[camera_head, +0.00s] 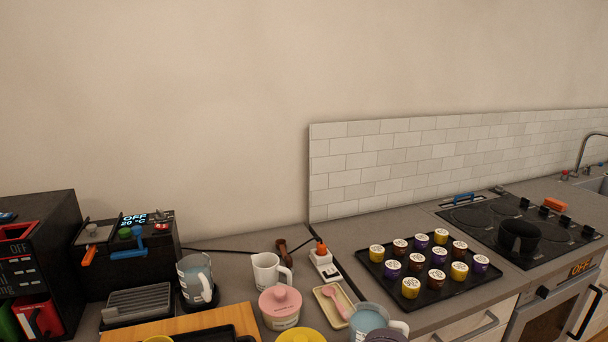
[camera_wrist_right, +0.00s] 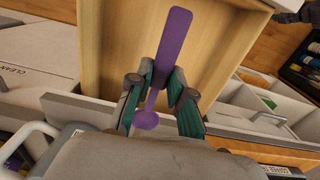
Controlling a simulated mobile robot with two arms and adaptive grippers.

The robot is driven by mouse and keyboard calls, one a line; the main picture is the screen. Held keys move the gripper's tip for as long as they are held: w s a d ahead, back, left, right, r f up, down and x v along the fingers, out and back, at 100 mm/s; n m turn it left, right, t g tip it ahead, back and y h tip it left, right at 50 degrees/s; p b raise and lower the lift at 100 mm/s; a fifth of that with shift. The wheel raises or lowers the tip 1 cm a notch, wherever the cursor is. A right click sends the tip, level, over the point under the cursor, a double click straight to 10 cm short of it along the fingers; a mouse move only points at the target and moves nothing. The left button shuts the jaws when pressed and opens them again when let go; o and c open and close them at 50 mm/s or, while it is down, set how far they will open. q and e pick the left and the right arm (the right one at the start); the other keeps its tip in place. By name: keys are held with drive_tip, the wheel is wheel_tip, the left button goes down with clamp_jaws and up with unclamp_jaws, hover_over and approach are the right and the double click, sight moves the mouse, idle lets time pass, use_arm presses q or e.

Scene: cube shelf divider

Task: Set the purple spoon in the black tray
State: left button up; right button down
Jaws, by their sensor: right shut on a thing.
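The purple spoon (camera_wrist_right: 172,45) is in the right wrist view, its flat handle pointing up the picture and its small round end (camera_wrist_right: 146,119) nearer the wrist. My right gripper (camera_wrist_right: 160,82) is shut on it, with a green-lined finger on each side. The head view shows neither the spoon nor either gripper. A black tray (camera_head: 374,264) on the counter in the head view holds several yellow, purple and brown jars. Another black tray-like thing (camera_head: 207,332) is cut off at the bottom edge, on a wooden board. I cannot tell which tray is meant.
A light wooden drawer or box (camera_wrist_right: 115,45) lies behind the spoon in the wrist view. On the counter are a white mug (camera_head: 266,271), a pink lidded pot (camera_head: 281,306), a beige dish with a pink spoon (camera_head: 333,301) and glass jugs. The stove (camera_head: 470,216) is right.

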drive_tip(key=s+d+r+m+b, duration=0.2)
drive_tip(key=s+d+m+b, duration=0.1)
drive_tip(key=d+b, duration=0.4)
drive_tip(key=shift+s+d+r+m, duration=0.15)
drive_tip(key=shift+s+d+m, duration=0.15)
drive_tip(key=shift+d+m, duration=0.15)
